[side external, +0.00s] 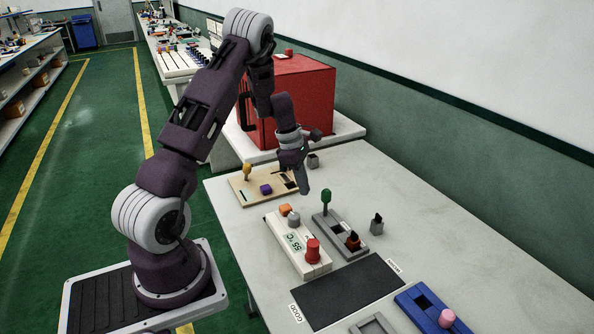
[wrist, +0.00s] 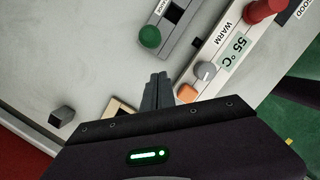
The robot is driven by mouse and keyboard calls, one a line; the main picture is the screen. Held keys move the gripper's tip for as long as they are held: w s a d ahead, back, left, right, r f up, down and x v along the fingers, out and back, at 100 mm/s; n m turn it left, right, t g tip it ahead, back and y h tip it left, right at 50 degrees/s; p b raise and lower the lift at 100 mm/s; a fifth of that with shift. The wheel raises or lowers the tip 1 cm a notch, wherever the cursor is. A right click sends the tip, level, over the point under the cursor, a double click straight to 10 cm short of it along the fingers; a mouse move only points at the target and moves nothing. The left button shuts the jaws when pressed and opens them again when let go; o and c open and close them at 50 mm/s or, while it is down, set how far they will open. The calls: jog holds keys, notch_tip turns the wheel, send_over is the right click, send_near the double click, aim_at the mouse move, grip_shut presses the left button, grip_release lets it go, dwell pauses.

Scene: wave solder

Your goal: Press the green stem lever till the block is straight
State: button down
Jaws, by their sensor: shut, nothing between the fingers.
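The green stem lever (side external: 326,197) stands up with a rounded top at the far end of a grey slotted fixture (side external: 330,229). In the wrist view the green knob (wrist: 149,37) is seen from above, ahead of my fingertips, and the fixture (wrist: 184,28) is cut off by the top edge. My gripper (side external: 305,190) is shut and empty, pointing down beside the lever on its far left, apart from it. Its fingers (wrist: 158,79) are together.
A white unit (side external: 283,232) reading 55 °C with a red knob (side external: 312,249) lies left of the fixture. A wooden board (side external: 245,191) with a yellow lever is behind. A grey piece (side external: 377,225) stands right. A black mat (side external: 345,292) lies in front.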

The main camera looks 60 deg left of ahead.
aim_at(326, 201)
jog(key=shift+w+d+r, duration=0.1)
jog(key=shift+w+d, duration=1)
jog(key=shift+w, duration=0.05)
